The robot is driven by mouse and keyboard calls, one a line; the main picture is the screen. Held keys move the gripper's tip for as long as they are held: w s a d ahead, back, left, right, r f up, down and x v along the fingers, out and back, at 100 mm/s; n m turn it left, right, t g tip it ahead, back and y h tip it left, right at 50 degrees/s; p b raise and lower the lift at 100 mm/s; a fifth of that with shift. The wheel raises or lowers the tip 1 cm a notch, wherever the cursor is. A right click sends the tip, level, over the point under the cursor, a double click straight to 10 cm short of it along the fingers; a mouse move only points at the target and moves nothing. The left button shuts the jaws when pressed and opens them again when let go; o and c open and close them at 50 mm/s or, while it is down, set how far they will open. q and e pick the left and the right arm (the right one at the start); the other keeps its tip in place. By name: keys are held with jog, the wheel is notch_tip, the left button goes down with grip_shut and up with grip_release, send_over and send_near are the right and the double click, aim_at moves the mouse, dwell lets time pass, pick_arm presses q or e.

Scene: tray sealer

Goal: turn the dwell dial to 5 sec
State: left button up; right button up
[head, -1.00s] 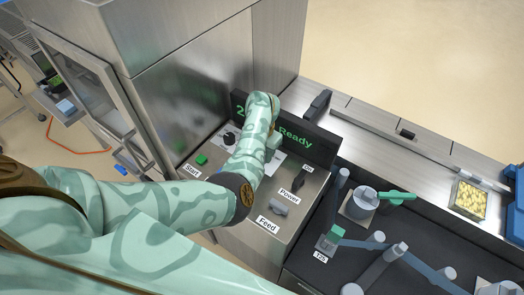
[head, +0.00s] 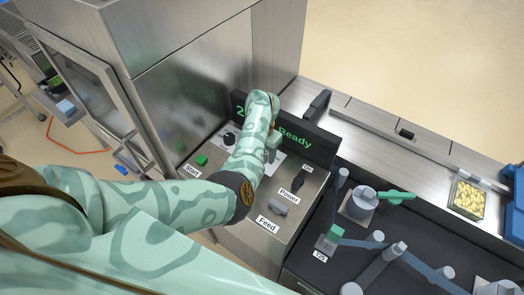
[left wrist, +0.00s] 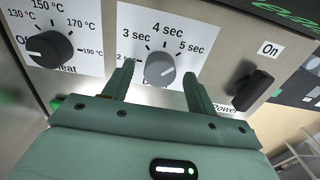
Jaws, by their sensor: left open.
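The grey dwell dial (left wrist: 160,70) shows in the left wrist view on a white plate marked 2, 3, 4 and 5 sec. I cannot clearly tell which mark its pointer faces. My left gripper (left wrist: 159,72) is open, with one finger on each side of the dial; the frames do not show whether they touch it. In the head view my left arm reaches over the control panel (head: 258,232) and hides the dial and most of the gripper. My right gripper is not in view.
The black heat knob (left wrist: 42,48) is left of the dial, and the black power switch (left wrist: 253,90) is to its right. A display (head: 312,142) reading "Ready" stands behind the panel. The green start button (head: 201,160) and feed switch (head: 279,207) are nearby.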

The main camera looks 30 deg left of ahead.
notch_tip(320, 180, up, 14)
jog(key=p, duration=1.4)
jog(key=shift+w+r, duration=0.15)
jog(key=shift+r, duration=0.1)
